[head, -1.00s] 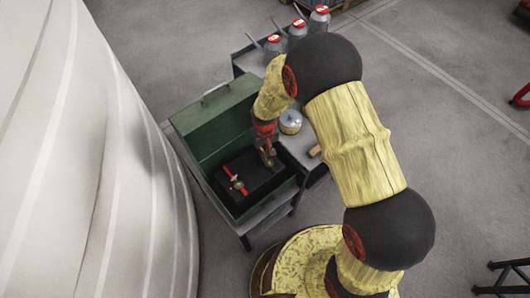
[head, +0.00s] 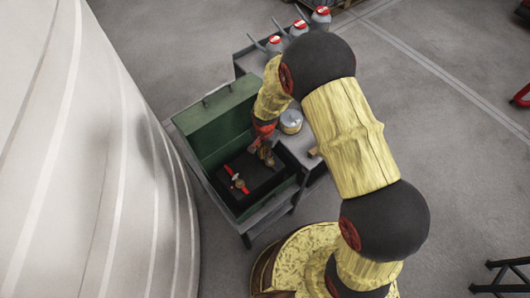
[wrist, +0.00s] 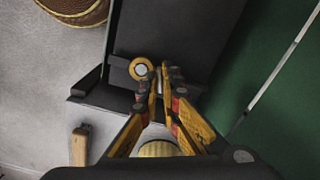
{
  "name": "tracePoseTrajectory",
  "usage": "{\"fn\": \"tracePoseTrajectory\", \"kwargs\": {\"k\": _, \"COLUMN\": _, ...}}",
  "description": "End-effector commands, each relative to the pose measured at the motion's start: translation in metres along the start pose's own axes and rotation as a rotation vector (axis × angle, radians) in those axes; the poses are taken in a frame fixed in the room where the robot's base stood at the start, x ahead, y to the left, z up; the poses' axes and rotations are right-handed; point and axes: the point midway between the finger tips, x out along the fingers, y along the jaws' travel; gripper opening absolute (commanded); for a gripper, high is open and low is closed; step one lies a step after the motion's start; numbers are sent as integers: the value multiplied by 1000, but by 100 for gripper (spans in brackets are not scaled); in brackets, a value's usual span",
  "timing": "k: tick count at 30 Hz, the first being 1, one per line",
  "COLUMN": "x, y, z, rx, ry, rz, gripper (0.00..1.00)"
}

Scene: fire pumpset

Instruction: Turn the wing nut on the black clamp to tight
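The black tray (head: 258,192) lies in the green toolbox (head: 222,130). A red strip with a small brass piece (head: 237,180) lies on it; I cannot tell whether this is the clamp and its wing nut. My gripper (head: 268,157) points down over the tray's right part, apart from the red strip. In the wrist view, the gripper's fingertips (wrist: 161,74) are close together with a narrow gap. A round brass-rimmed disc with a pale face (wrist: 141,68) is just left of them. No object shows clearly between the fingers, and the clamp is not clearly visible there.
The toolbox's raised lid stands behind the tray. A round tin (head: 291,121) and grey jugs with red caps (head: 320,16) are on the grey bench beside it. A wooden handle (wrist: 80,146) lies on the bench. A large white curved tank (head: 90,150) stands close on the left.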

Motion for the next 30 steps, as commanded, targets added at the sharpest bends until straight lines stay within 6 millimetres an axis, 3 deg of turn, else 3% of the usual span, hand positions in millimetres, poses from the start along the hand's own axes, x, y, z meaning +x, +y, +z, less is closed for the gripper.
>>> {"fn": "tracePoseTrajectory", "kwargs": {"k": 9, "x": 0, "y": -1, "z": 0, "rx": 108, "ry": 1, "rz": -1, "gripper": 0}}
{"fn": "tracePoseTrajectory", "kwargs": {"k": 24, "x": 0, "y": -1, "z": 0, "rx": 127, "ry": 1, "rz": -2, "gripper": 0}}
{"fn": "tracePoseTrajectory", "kwargs": {"k": 25, "x": 0, "y": -1, "z": 0, "rx": 127, "ry": 1, "rz": -2, "gripper": 6}}
{"fn": "tracePoseTrajectory", "kwargs": {"k": 30, "x": 0, "y": -1, "z": 0, "rx": 127, "ry": 1, "rz": -1, "gripper": 15}}
